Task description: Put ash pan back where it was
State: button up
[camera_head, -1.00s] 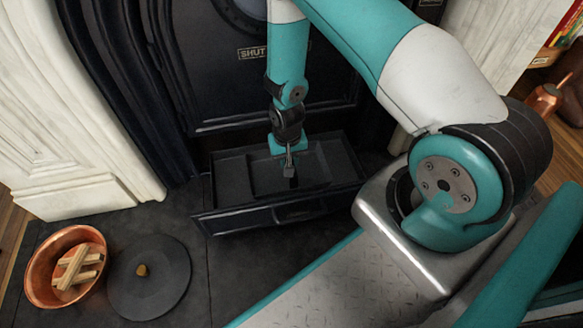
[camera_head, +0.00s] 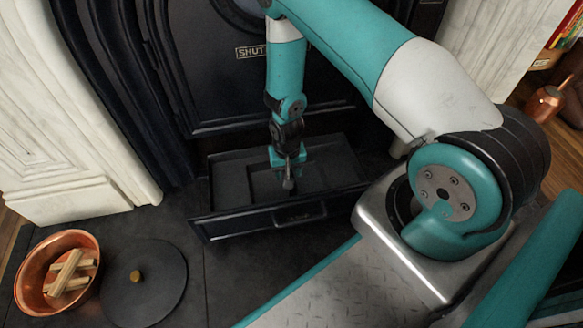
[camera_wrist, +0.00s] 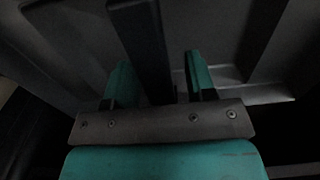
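The ash pan (camera_head: 236,221) is a dark, shallow rectangular tray with a bar handle on its front face. It sticks out at the foot of the black fireplace front, its back part close to the opening. My gripper (camera_head: 289,182) points down over the middle of the pan. In the wrist view my gripper's two teal fingers (camera_wrist: 158,80) stand apart. A dark bar (camera_wrist: 140,45) shows between them, nearer the left finger, with a visible gap to the right finger. I cannot tell whether the fingertips touch the pan.
A black door (camera_head: 290,85) marked "SHUT" is above the pan. White marble (camera_head: 75,150) flanks it on the left. A copper bowl with wood pieces (camera_head: 35,285) and a round dark lid (camera_head: 150,295) are on the dark hearth, front left. A copper vessel (camera_head: 545,103) stands far right.

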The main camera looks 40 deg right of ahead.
jog(key=s+a+r+n+y+p, duration=0.15)
jog(key=a+r+p, duration=0.35)
jog(key=r, duration=1.3)
jog(key=a+r+n+y+p, duration=0.1)
jog(key=a+r+n+p, duration=0.35)
jog(key=r, duration=1.25)
jog(key=s+a+r+n+y, duration=0.1)
jog(key=s+a+r+n, duration=0.1)
jog(key=s+r, duration=0.5)
jog(key=s+a+r+n+b, duration=0.1)
jog(key=s+a+r+n, duration=0.2)
jog(key=s+r, duration=0.5)
jog(key=shift+s+a+n+y+b, duration=0.3)
jog(key=shift+s+n+y, duration=0.1)
jog(key=shift+s, duration=0.85)
jog(key=shift+w+a+r, duration=0.1)
